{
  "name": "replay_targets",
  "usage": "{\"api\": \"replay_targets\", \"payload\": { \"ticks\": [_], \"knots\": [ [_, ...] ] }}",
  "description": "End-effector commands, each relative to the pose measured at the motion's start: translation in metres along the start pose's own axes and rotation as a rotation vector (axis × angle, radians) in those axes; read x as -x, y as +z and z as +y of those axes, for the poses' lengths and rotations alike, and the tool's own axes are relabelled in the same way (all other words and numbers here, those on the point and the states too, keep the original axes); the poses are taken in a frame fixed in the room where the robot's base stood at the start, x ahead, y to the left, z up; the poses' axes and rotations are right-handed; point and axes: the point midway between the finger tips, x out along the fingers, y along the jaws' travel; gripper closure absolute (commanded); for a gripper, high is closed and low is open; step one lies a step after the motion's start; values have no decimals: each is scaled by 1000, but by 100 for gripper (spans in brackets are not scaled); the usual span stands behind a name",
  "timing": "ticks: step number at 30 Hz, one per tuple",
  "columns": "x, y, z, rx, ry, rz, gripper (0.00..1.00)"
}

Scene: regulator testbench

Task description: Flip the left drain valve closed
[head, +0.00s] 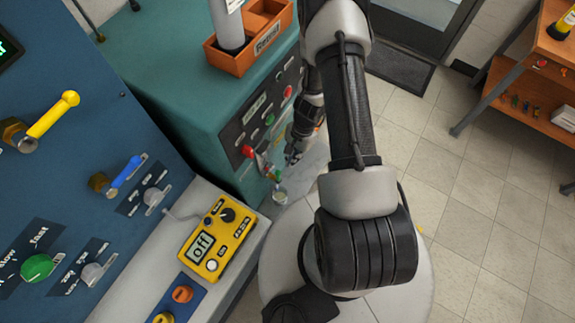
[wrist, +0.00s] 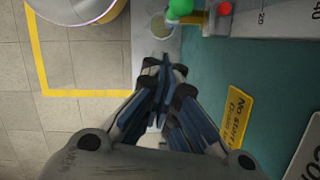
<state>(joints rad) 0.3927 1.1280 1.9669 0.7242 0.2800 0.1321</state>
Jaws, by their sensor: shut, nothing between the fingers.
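A small clear cup (head: 280,197) is below the green one. I cannot tell for sure which is the left drain valve or how its lever stands. My gripper (head: 293,158) is shut and empty, just right of these fittings. In the wrist view, my gripper's fingertips (wrist: 163,72) are together, apart from a green round part (wrist: 180,8) and a red part (wrist: 224,8) at the top edge.
A blue panel at left carries a yellow lever (head: 54,115), a blue lever (head: 125,174) and a green knob (head: 37,267). A yellow meter reading "off" (head: 217,237) lies on the grey ledge. An orange "Retest" bin (head: 232,61) stands on the cabinet.

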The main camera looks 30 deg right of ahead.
Motion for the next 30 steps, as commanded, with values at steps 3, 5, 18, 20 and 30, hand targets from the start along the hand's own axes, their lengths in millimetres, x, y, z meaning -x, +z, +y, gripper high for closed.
{"api": "replay_targets", "payload": {
  "ticks": [3,5,18,20,30],
  "knots": [
    [-4,16,-1,4,0,2,100],
    [-5,21,-1,2,-1,1,100],
    [-4,28,-1,1,-1,2,100],
    [-4,29,-1,2,-1,2,100],
    [-1,34,1,1,-1,1,100]
  ]
}}
